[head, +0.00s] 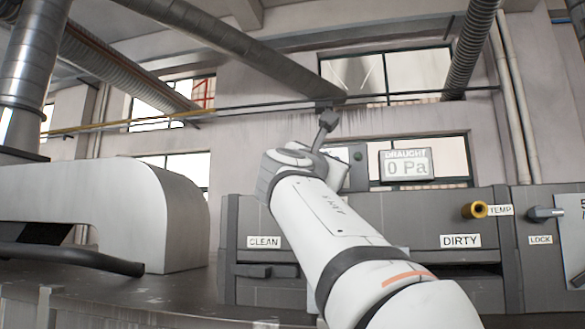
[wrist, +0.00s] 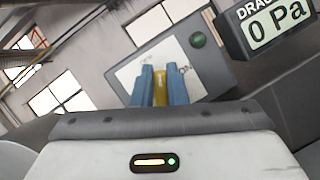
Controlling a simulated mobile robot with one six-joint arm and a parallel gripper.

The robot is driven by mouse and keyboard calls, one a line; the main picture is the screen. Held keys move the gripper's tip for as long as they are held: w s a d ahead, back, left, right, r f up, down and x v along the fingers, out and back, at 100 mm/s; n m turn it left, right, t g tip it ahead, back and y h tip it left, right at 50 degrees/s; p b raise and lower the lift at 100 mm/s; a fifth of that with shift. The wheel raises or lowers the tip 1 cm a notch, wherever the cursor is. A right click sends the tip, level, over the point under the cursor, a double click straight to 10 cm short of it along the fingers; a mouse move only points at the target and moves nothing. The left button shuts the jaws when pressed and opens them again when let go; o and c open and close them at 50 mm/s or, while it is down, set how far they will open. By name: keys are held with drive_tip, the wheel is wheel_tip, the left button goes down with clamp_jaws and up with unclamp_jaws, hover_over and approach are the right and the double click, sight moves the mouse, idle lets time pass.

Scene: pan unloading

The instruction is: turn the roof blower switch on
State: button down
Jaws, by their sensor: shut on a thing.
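The roof blower switch is a grey box (wrist: 205,60) with a white plate (wrist: 130,72) and a yellow handle (wrist: 161,88). My gripper (wrist: 160,86) has its blue fingers on either side of the yellow handle and is shut on it. The handle points along the fingers, and its base and most of the plate's lettering are hidden by them. A dark green lamp (wrist: 198,40) sits on the box, and it also shows in the head view (head: 357,156). In the head view my wrist covers most of the box and the fingers.
The draught display (head: 406,166) beside the box reads 0 Pa. Below are the CLEAN (head: 264,242) and DIRTY (head: 460,241) labels. A yellow TEMP knob (head: 475,210) and a LOCK handle (head: 545,213) stick out at right. A white rounded housing (head: 150,215) stands at left.

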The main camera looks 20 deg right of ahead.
drive_tip(key=m+g+p, duration=0.1)
drive_tip(key=m+g, duration=0.1)
drive_tip(key=m, duration=0.2)
drive_tip(key=m+g+p, duration=0.1)
drive_tip(key=m+g, duration=0.1)
drive_tip(key=m, duration=0.3)
drive_tip(key=f+m+g+p, duration=0.1)
drive_tip(key=m+p, duration=0.1)
drive_tip(key=m, duration=0.3)
drive_tip(key=shift+d+g+y, duration=0.2)
drive_tip(key=shift+g+y, duration=0.1)
drive_tip(key=shift+g, duration=0.1)
drive_tip(key=c, duration=1.4)
unclamp_jaws()
drive_tip(key=shift+c, duration=0.2)
drive_tip(key=shift+s, duration=0.1)
